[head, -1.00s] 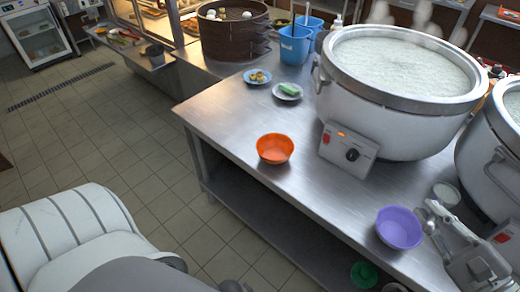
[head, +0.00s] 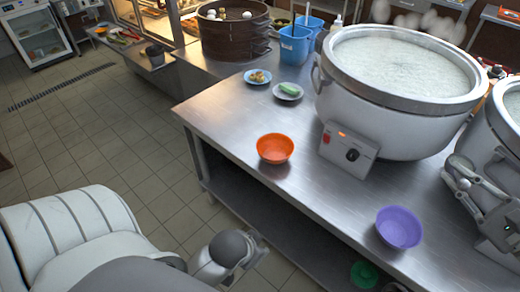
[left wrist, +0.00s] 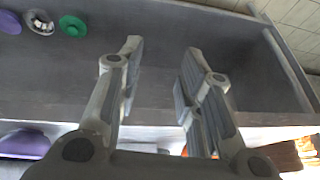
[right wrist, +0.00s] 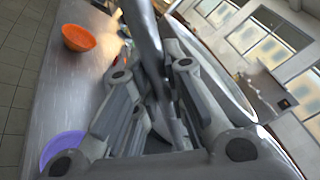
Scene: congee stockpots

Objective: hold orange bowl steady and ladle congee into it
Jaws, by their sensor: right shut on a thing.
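The orange bowl (head: 275,148) sits upright and empty on the steel counter, left of the large white congee pot (head: 395,130). The pot is full of pale congee. My right gripper (head: 458,172) is at the pot's right side. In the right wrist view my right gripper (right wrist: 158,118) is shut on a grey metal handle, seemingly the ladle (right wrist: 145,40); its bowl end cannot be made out. My left gripper (head: 250,250) is off the counter's front edge, low and away from the orange bowl. In the left wrist view its fingers (left wrist: 165,65) are apart with nothing between them.
A purple bowl (head: 398,228) stands near the counter's front edge. Two small plates, one with green food (head: 288,91), lie behind the orange bowl. A second pot (head: 500,130) is at the right. A green bowl (head: 364,274) is on the lower shelf. Counter around the orange bowl is clear.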

